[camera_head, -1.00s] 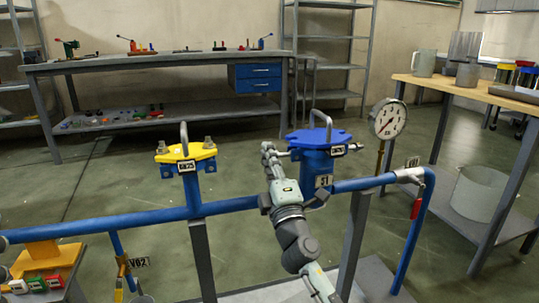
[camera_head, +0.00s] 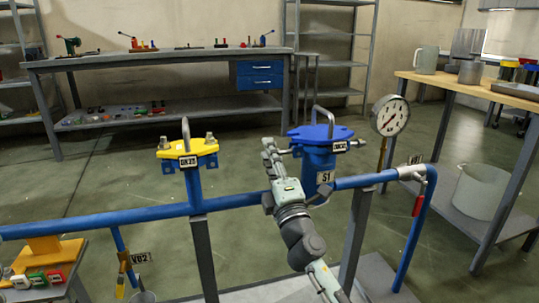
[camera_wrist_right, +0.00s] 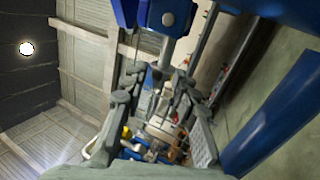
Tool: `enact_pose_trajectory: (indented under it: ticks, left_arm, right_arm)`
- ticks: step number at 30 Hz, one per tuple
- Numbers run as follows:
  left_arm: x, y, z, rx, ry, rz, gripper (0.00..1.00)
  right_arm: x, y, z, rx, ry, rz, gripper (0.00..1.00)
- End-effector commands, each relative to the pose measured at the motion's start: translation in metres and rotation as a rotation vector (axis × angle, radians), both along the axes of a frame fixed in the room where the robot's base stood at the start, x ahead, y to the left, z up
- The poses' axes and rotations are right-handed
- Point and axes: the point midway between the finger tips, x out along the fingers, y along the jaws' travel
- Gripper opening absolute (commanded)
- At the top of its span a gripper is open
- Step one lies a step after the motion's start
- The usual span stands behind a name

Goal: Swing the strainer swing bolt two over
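The blue strainer S1 (camera_head: 318,162) stands on the blue pipe right of centre, with a blue lid (camera_head: 316,132) and a loop handle on top. A swing bolt (camera_head: 284,152) sticks out sideways at the lid's left side. Another bolt (camera_head: 352,145) lies out at the right, by the lid tag. My right gripper (camera_head: 269,148) is upright just left of the strainer, close beside the left bolt; contact cannot be told. In the right wrist view its fingers (camera_wrist_right: 158,88) stand apart with a gap between them. My left gripper is out of view.
A yellow-lidded unit (camera_head: 187,149) with upright bolts stands left on the same pipe (camera_head: 130,218). A pressure gauge (camera_head: 390,115) rises right of the strainer. A wooden-topped table (camera_head: 460,88) is at the right. A workbench (camera_head: 155,63) stands behind, across open floor.

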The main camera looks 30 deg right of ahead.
Motion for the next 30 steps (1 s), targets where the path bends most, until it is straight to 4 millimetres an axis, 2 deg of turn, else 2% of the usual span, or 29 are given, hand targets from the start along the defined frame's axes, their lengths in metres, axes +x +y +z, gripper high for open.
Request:
enact_pose_trajectory:
  ticks: [6,10,22,25,30]
  left_arm:
    - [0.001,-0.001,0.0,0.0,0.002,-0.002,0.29]
    - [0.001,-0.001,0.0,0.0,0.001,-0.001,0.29]
    - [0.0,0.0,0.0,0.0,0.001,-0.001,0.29]
    - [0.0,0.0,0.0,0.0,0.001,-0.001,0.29]
    - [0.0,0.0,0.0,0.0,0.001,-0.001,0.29]
  right_arm:
    - [-0.002,0.0,-0.001,0.001,0.0,-0.001,0.29]
    - [-0.014,0.003,-0.006,0.004,0.002,0.0,0.29]
    - [-0.1,0.022,-0.006,0.005,0.002,-0.001,0.29]
    - [-0.114,0.025,-0.005,0.006,0.001,-0.002,0.29]
    - [-0.126,0.028,-0.005,0.002,0.0,-0.001,0.29]
